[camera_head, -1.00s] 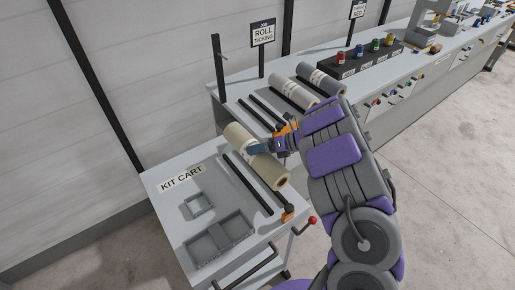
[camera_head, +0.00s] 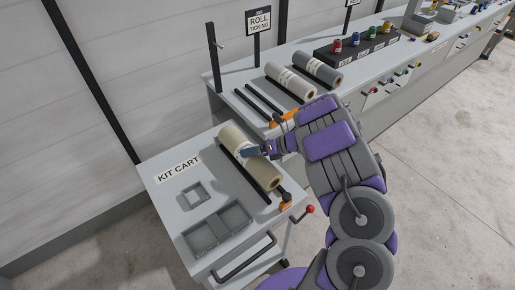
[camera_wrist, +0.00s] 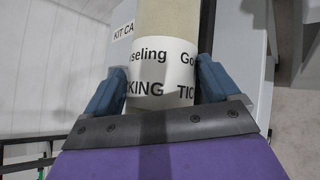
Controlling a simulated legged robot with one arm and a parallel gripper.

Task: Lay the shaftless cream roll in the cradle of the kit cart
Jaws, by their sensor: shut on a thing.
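The cream roll (camera_head: 264,173) is in my gripper (camera_head: 252,151), over the black cradle rails (camera_head: 256,186) of the kit cart (camera_head: 172,203). It runs roughly parallel to the rails. One rail shows along its left side; the other is mostly hidden by the roll. I cannot tell whether the roll touches the rails. In the wrist view, the blue fingers of my gripper (camera_wrist: 160,82) stand on both sides of the roll (camera_wrist: 167,18), at its white printed label band (camera_wrist: 160,70).
An orange end block (camera_head: 286,204) sits at the rails' near end.

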